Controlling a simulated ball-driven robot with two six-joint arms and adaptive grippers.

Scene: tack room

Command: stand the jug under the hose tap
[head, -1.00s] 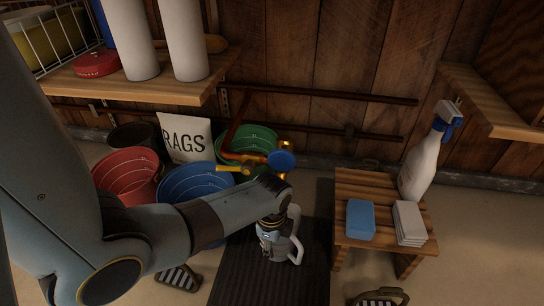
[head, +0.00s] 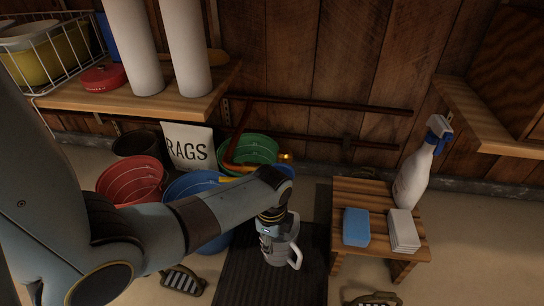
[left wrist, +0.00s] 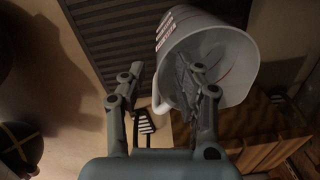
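The jug (head: 281,250) is a pale see-through measuring jug with a handle at its lower right. It stands on the dark ribbed mat in the head view. My left gripper (head: 270,214) is at its rim. In the left wrist view the gripper (left wrist: 160,88) has its fingers apart; one overlaps the mouth of the jug (left wrist: 232,62), the other is outside it. I cannot tell whether either finger touches. The hose tap is mostly hidden behind my left arm; a brass glint (head: 286,157) and a blue round part show there. My right gripper is not in view.
Red (head: 131,181), blue and green (head: 258,149) buckets and a RAGS bag (head: 188,147) stand left of the mat (head: 250,285). A slatted stool (head: 350,192) with a spray bottle (head: 415,175), blue sponge (head: 356,227) and white cloths (head: 403,231) stands right.

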